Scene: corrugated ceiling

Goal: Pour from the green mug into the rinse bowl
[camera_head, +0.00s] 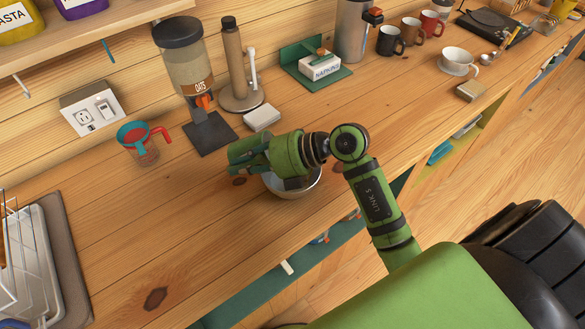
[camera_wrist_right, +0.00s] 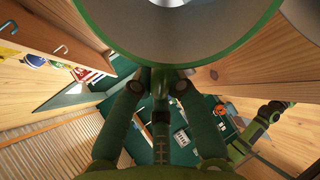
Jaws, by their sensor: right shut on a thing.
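My right gripper (camera_head: 254,160) reaches over the counter in the head view, above the left part of the rinse bowl (camera_head: 299,188). The bowl is round and pale, and my gripper and wrist hide much of it. In the wrist view, my right gripper (camera_wrist_right: 161,82) is shut on the handle of the green mug (camera_wrist_right: 200,62). The mug's wide green rim and pale inside fill the top of that view. In the head view, the mug is hard to tell from the green gripper. Its tilt and any liquid cannot be made out. My left gripper is out of view.
A red-handled measuring cup (camera_head: 143,146) stands left of the gripper. An oats dispenser (camera_head: 187,70), a paper-towel stand (camera_head: 236,65) and a napkin box (camera_head: 320,66) stand behind. A dish rack (camera_head: 32,262) is at far left. The front-left counter is clear.

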